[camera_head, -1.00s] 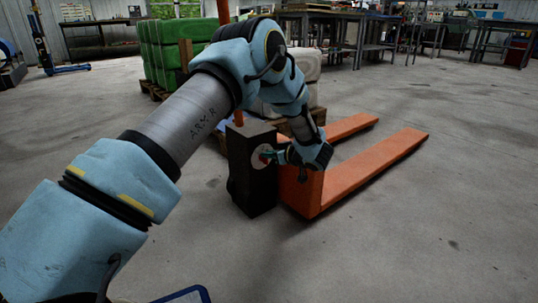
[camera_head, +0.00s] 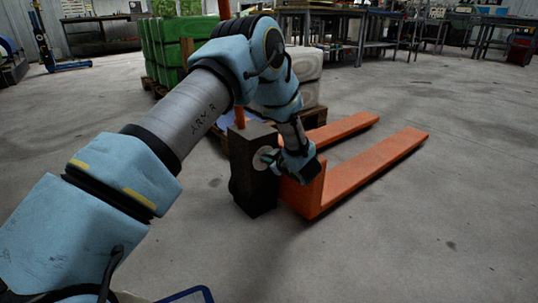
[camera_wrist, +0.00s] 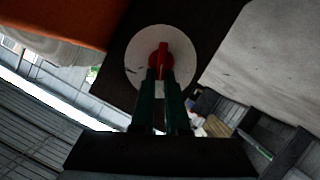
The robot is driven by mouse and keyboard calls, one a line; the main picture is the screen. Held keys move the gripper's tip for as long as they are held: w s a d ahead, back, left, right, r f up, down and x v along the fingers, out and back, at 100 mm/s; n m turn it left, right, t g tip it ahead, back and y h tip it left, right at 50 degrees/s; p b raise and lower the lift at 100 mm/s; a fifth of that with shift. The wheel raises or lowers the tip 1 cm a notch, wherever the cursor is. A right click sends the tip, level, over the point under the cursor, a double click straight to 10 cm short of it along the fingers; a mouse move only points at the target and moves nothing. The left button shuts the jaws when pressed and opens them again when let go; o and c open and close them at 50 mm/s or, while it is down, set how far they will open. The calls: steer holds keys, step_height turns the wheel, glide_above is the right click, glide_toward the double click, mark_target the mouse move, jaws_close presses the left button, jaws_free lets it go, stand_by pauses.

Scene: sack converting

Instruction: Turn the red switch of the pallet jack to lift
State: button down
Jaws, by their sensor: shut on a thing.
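The pallet jack has orange forks (camera_head: 375,172) and a dark upright housing (camera_head: 250,185). A pale round dial sits on the housing (camera_head: 259,160) and fills the top middle of the wrist view (camera_wrist: 140,75). The red switch (camera_wrist: 161,55) is a narrow handle across the dial's centre. My gripper (camera_wrist: 160,76) points at the dial, its two dark green fingers shut on the red switch's lower end. In the head view my gripper (camera_head: 273,159) reaches the dial from the right, and the fingers hide most of the switch.
Green stacked sacks (camera_head: 170,45) and pale sacks (camera_head: 306,65) stand on pallets behind the jack. Workbenches (camera_head: 345,30) line the back. The concrete floor (camera_head: 440,230) at the right and front is clear.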

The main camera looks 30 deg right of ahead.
steer(key=shift+w+a+f+n+t+h, duration=0.15)
steer(key=shift+w+a+n+t+h, duration=0.15)
steer(key=shift+n, duration=0.4)
steer(key=shift+w+a+f+n+t+h, duration=0.1)
steer(key=shift+a+n+h, duration=0.1)
steer(key=shift+n+h, duration=0.35)
steer(key=shift+s+n, duration=0.1)
steer(key=shift+n, duration=0.15)
steer(key=c, duration=1)
jaws_free()
steer(key=shift+c, duration=0.2)
steer(key=shift+o, duration=0.6)
steer(key=shift+s, duration=0.15)
steer(key=d+p+v, duration=0.1)
steer(key=p+v, duration=0.3)
steer(key=v, duration=0.7)
steer(key=shift+a, duration=0.35)
steer(key=shift+s+f, duration=0.1)
steer(key=shift+s, duration=0.05)
